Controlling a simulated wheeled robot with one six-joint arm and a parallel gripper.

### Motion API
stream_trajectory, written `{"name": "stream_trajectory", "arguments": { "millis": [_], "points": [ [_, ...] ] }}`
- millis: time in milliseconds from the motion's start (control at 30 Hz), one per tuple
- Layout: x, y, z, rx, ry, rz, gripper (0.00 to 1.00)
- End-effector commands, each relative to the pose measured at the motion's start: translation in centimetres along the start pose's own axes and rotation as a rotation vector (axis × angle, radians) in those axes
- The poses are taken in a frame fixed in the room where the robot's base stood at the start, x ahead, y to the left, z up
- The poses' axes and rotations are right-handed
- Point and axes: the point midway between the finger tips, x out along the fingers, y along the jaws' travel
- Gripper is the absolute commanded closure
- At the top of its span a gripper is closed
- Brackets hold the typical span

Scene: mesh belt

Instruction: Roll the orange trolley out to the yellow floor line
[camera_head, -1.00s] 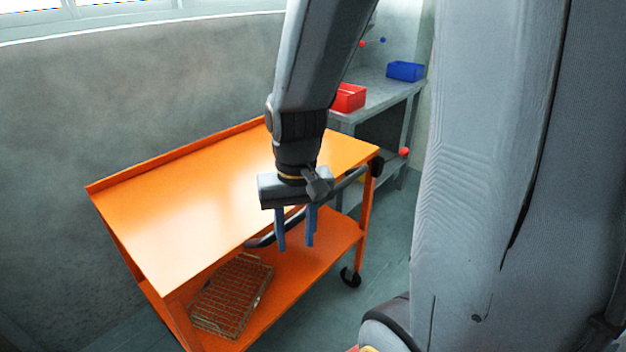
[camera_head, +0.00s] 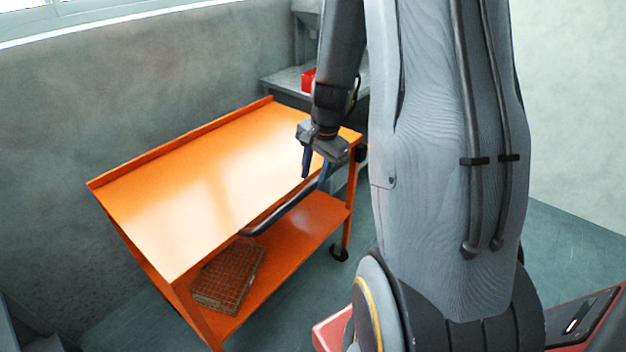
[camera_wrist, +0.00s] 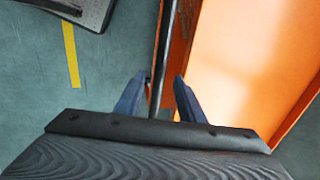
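The orange trolley (camera_head: 190,185) stands by the grey wall, with a flat top, a lower shelf and a dark push bar (camera_head: 285,215) along its near side. My gripper (camera_head: 314,178) is over the bar toward its far end, pointing down. In the wrist view my gripper (camera_wrist: 159,90) is open, one blue finger on each side of the bar (camera_wrist: 164,45). The fingers are not closed on it; how deep the bar sits between them is unclear. The trolley's orange top (camera_wrist: 245,60) fills the right there. The yellow floor line (camera_wrist: 70,55) shows at the left.
A wire basket (camera_head: 228,278) lies on the trolley's lower shelf. A grey bench (camera_head: 284,82) with a red bin (camera_head: 308,80) stands behind the trolley, partly hidden by my arm. Grey-green floor (camera_head: 570,235) is clear at the right.

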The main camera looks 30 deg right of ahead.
Motion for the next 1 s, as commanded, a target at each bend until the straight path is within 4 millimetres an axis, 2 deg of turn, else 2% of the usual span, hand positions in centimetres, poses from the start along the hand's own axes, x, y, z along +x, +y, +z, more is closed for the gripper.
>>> {"name": "stream_trajectory", "arguments": {
  "millis": [100,233,567,800,1000],
  "points": [
    [1.4,0.0,0.1,0.0,-0.002,0.002,0.64],
    [2.3,0.0,0.0,0.0,-0.001,0.001,0.64],
    [2.6,0.0,0.0,-0.001,0.0,0.0,0.64],
    [2.6,0.0,0.0,-0.001,0.0,0.0,1.0],
    [2.6,0.0,0.0,-0.001,0.0,0.0,1.0]
  ]
}}
